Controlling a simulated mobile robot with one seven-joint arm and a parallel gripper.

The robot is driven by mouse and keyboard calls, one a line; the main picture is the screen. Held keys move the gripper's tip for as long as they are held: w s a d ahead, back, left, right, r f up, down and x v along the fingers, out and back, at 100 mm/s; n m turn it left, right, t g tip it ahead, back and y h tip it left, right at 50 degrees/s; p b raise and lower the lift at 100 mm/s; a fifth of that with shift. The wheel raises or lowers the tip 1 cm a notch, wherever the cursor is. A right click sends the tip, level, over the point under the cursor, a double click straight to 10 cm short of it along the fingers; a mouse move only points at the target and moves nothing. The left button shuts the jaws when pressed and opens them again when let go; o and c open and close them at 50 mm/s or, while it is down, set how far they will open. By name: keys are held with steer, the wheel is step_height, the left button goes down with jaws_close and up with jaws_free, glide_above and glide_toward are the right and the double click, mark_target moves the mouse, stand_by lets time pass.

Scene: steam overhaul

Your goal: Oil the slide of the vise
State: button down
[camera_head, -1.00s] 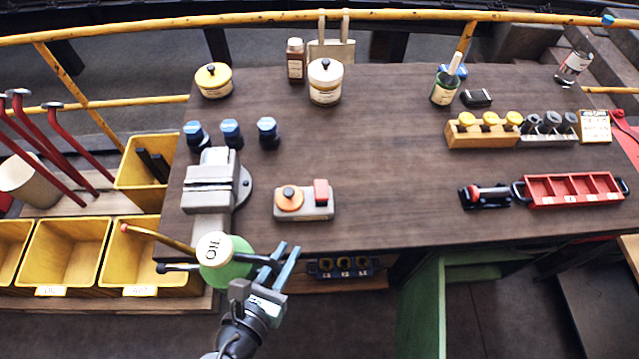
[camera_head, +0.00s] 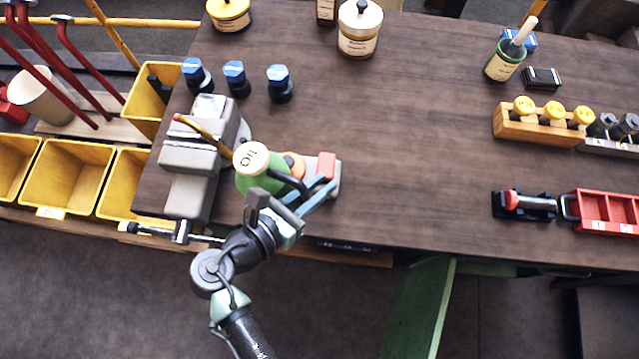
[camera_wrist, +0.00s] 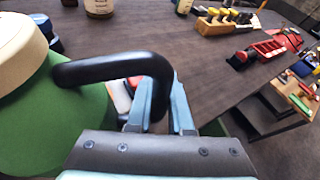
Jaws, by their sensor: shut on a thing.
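My gripper (camera_head: 310,197) is shut on the black handle of a green oil can with a cream lid marked "OIL" (camera_head: 252,159). In the wrist view the oil can (camera_wrist: 52,125) fills the left side, its handle (camera_wrist: 110,68) running between my fingers (camera_wrist: 160,105). The can looks upright. Its brass spout points up-left, the reddish tip (camera_head: 180,118) appearing over the grey vise (camera_head: 192,155) at the table's left end. I cannot tell how far above the vise the tip is. The vise's slide (camera_head: 188,196) shows below its jaws, with the screw handle at the front.
A grey block with an orange knob and a red part (camera_head: 326,166) is partly hidden behind the can and gripper. Several blue-capped bottles (camera_head: 236,78) stand behind the vise. Yellow bins (camera_head: 68,178) are at left. The middle of the table (camera_head: 410,140) is clear.

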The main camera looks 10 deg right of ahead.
steer(key=r+n, duration=0.1)
steer(key=r+n+h, duration=0.1)
steer(key=r+n+h+b, duration=0.1)
steer(key=r, duration=0.1)
steer(key=shift+s+d+r+g, duration=0.1)
steer(key=shift+s+d+g, duration=0.2)
steer(key=shift+s+g, duration=0.1)
steer(key=shift+a+r+p, duration=0.15)
steer(key=shift+r+p, duration=0.35)
steer(key=shift+p, duration=0.45)
steer(key=shift+r+p, duration=0.15)
steer(key=shift+p, duration=0.7)
steer(key=shift+w+a+r+n+h+p, duration=0.25)
steer(key=shift+r+p, duration=0.35)
steer(key=shift+p, duration=0.5)
steer(key=shift+r+n+h+p, duration=0.15)
steer(key=shift+r+n+p, duration=0.3)
steer(key=shift+p, duration=0.65)
steer(key=shift+f+m, duration=0.3)
steer(key=shift+f, duration=0.05)
steer(key=shift+d, duration=0.1)
